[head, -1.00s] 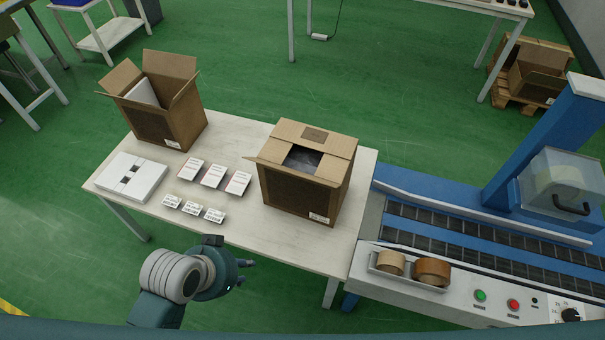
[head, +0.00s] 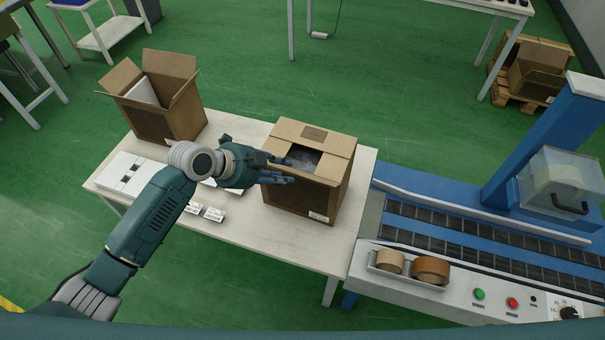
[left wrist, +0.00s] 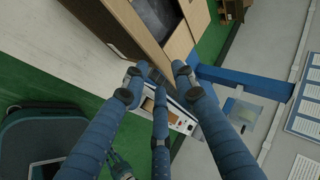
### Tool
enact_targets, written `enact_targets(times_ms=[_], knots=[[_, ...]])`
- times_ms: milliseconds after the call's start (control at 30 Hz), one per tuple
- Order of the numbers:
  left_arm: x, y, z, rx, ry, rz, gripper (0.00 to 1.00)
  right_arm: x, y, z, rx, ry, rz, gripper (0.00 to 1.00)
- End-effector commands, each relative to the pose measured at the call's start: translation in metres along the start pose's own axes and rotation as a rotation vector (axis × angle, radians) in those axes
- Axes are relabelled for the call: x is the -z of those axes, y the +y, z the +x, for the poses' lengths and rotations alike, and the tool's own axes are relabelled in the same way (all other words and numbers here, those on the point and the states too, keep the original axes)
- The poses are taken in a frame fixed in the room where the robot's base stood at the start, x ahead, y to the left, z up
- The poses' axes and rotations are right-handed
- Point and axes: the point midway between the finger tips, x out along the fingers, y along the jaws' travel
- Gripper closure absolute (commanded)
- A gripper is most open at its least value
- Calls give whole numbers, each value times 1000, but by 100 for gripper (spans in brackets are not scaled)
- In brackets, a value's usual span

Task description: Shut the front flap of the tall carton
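The tall carton (head: 308,198) stands near the right end of the packing table. Its side flaps are folded in over the top, with a gap showing dark grey contents. My left gripper (head: 283,169) is at its front left top edge, fingers spread and nothing between them. It hides most of the front flap, so I cannot tell the flap's angle or whether a finger touches it. In the left wrist view the left gripper's fingertips (left wrist: 160,74) are apart, just short of the carton's light brown top (left wrist: 178,45). A small blue jointed part at the bottom there may be my right gripper (left wrist: 120,166).
An open carton (head: 168,117) with raised flaps stands at the table's back left. A white flat box (head: 124,173) and small white packets (head: 214,214) lie on the table (head: 285,245). A conveyor with tape rolls (head: 431,269) adjoins on the right.

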Motion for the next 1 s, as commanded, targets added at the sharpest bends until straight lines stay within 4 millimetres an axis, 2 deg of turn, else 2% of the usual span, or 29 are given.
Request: enact_targets(times_ms=[300, 500, 700, 967, 1000], knots=[[2, -1, 57, -2, 2, -4, 73, 3, -8, -15, 9, 2, 1, 73], [2, 0, 84, -1, 1, -3, 73, 3, -7, -18, 9, 2, 1, 73], [2, 0, 95, -2, 0, -2, 73, 3, -4, -19, 5, 1, -1, 73], [1, 0, 96, -1, 0, -1, 73, 2, -1, -19, 1, 0, -3, 73], [1, 1, 96, -1, 0, -1, 77, 2, 0, -19, 1, 0, -3, 73]])
